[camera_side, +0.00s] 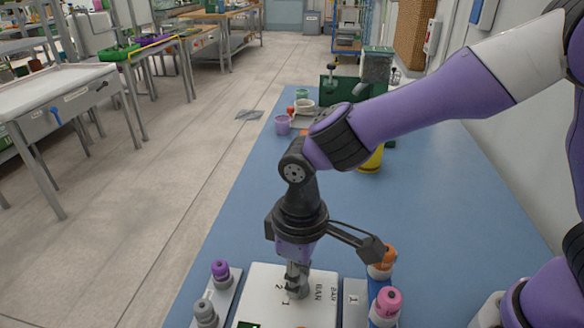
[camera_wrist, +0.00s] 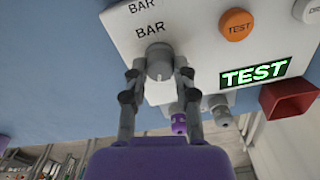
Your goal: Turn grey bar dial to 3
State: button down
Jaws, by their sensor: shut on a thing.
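The grey bar dial (camera_wrist: 159,58) is a round knob on a white panel (camera_wrist: 200,28), beside the word BAR in the wrist view. My gripper (camera_wrist: 160,74) has one finger on each side of the dial and is shut on it. In the side view my gripper (camera_side: 297,287) points down at the white panel (camera_side: 258,284), where the fingers hide most of the dial. The numbers 1 and 2 and the word BAR show near the fingers there. The dial's pointer and its present setting cannot be made out.
An orange TEST button (camera_wrist: 237,25) and a green TEST display (camera_wrist: 255,73) share the panel in the wrist view. Purple (camera_side: 221,270), grey (camera_side: 205,312), orange (camera_side: 383,258) and pink (camera_side: 388,302) knobs flank the panel. The blue bench (camera_side: 420,215) is clear at right.

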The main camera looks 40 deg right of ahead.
jog(key=m, duration=0.3)
jog(key=shift+m, duration=2.2)
jog(key=c, duration=0.6)
grip_release()
jog(key=shift+c, duration=0.2)
notch_tip(320, 180, up, 12)
